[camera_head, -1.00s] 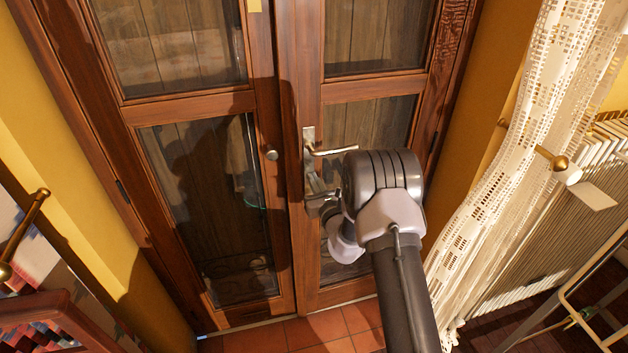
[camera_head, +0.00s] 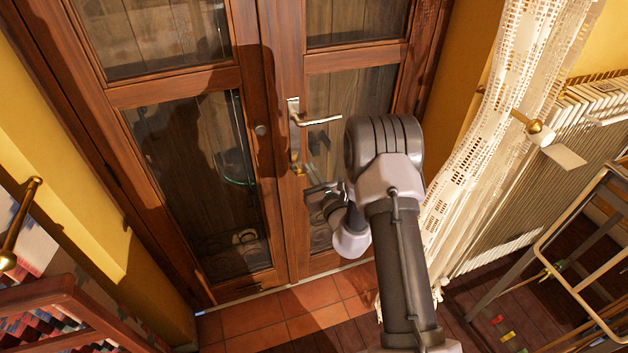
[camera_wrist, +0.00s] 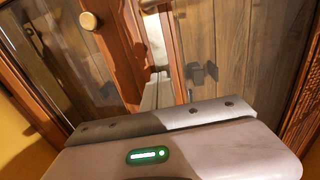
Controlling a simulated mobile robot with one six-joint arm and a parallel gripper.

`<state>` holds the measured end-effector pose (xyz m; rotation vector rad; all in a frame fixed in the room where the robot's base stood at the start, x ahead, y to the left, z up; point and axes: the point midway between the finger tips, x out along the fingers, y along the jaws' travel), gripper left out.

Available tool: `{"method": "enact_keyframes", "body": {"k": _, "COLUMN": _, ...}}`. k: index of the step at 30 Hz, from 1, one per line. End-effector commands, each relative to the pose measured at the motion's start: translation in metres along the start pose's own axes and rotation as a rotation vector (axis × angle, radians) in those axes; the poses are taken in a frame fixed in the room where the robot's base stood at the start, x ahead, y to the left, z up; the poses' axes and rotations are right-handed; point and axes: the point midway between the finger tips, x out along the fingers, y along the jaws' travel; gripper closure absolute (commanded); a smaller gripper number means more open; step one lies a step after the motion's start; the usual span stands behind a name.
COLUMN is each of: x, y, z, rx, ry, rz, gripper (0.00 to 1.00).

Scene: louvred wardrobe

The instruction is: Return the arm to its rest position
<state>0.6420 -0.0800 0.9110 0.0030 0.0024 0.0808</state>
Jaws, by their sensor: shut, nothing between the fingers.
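My arm bends down in front of the glazed wooden double doors (camera_head: 251,180), which look closed. My gripper (camera_head: 312,182) is shut and empty. It is below the metal lever handle (camera_head: 318,119) on the right door leaf and apart from it. My forearm partly hides the right leaf's lower part. In the wrist view, my gripper's pale housing with a green light fills the bottom. The doors stand beyond it, with the round knob (camera_wrist: 89,20) at upper left.
A round knob (camera_head: 260,129) is on the left leaf. A lace curtain (camera_head: 500,120) and a radiator (camera_head: 540,150) stand at right, with a metal-framed stand (camera_head: 590,255) below. A red wooden chair-like piece (camera_head: 75,310) is at lower left. Tiled floor (camera_head: 290,315) is clear before the doors.

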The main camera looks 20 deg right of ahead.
Motion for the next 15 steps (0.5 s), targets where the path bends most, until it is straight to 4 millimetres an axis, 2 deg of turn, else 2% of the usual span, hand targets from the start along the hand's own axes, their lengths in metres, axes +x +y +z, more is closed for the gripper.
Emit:
{"method": "enact_keyframes", "body": {"k": 1, "x": -0.012, "y": 0.001, "z": 0.001, "rx": 0.002, "ry": 0.004, "rz": 0.0, "gripper": 1.0}}
{"method": "enact_keyframes", "body": {"k": 4, "x": -0.03, "y": 0.002, "z": 0.0, "rx": 0.001, "ry": 0.003, "rz": 0.0, "gripper": 1.0}}
{"method": "enact_keyframes", "body": {"k": 7, "x": -0.039, "y": 0.003, "z": -0.001, "rx": 0.001, "ry": 0.003, "rz": 0.0, "gripper": 1.0}}
{"method": "enact_keyframes", "body": {"k": 11, "x": -0.042, "y": 0.004, "z": -0.001, "rx": 0.001, "ry": 0.001, "rz": 0.0, "gripper": 1.0}}
{"method": "enact_keyframes", "body": {"k": 13, "x": -0.039, "y": 0.011, "z": 0.008, "rx": -0.003, "ry": -0.007, "rz": 0.03, "gripper": 1.0}}
{"method": "enact_keyframes", "body": {"k": 14, "x": -0.037, "y": 0.019, "z": 0.017, "rx": -0.009, "ry": -0.015, "rz": 0.063, "gripper": 1.0}}
{"method": "enact_keyframes", "body": {"k": 15, "x": -0.035, "y": 0.036, "z": 0.036, "rx": -0.019, "ry": -0.031, "rz": 0.128, "gripper": 1.0}}
